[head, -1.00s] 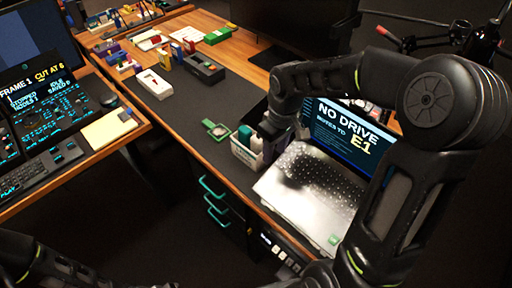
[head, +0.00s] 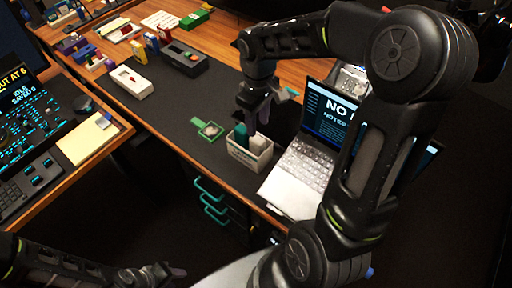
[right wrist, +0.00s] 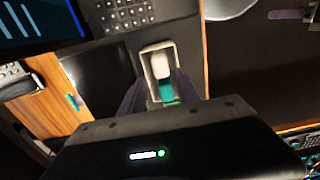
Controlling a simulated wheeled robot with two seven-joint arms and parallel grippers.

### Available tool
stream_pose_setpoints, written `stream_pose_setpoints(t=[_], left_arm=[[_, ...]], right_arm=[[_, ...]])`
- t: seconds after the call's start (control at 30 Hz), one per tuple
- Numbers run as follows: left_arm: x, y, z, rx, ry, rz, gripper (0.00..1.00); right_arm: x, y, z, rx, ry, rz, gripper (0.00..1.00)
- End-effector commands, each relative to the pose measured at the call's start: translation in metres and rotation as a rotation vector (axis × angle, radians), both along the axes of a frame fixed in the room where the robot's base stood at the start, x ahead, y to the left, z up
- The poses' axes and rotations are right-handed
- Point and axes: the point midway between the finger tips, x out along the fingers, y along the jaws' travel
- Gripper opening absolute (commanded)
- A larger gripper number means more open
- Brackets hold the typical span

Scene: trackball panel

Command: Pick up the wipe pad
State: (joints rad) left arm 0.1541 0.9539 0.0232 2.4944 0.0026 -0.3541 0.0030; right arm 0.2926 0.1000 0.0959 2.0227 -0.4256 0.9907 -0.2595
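A small white bin (head: 236,155) stands on the desk left of the laptop, holding an upright teal item (head: 241,136) and a white item (head: 258,143). In the right wrist view, the white item (right wrist: 161,64) and teal item (right wrist: 167,92) lie between my fingers' lines. I cannot tell for sure which is the wipe pad. My right gripper (head: 257,108) is open and empty, pointing down just above the bin; its spread fingers also show in the right wrist view (right wrist: 158,82). My left gripper (head: 160,274) is low at the bottom left, far from the bin; its opening is unclear.
An open laptop (head: 300,165) stands close right of the bin. A green-framed piece (head: 209,130) lies left of it. Boxes and a grey-white device (head: 131,82) sit farther back. The dark mat between them is clear. A side desk with a console is at left.

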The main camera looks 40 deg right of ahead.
Motion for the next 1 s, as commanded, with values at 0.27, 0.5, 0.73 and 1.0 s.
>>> stream_pose_setpoints(t=[0.27, 0.5, 0.73, 1.0], left_arm=[[0.0, 0.0, 0.002, 0.001, 0.0, 0.0, 0.36], [0.0, 0.0, 0.002, 0.001, 0.0, 0.0, 0.36], [0.0, 0.0, 0.008, 0.002, 0.002, 0.001, 0.36], [-0.001, 0.001, 0.013, 0.003, 0.004, 0.002, 0.36]], right_arm=[[-0.001, 0.0, -0.024, 0.0, 0.002, -0.001, 0.38], [0.0, 0.0, -0.026, 0.0, 0.0, 0.0, 0.38], [-0.001, 0.001, -0.04, 0.001, 0.004, 0.001, 0.38], [-0.001, 0.001, -0.075, 0.0, 0.003, 0.0, 0.38]])
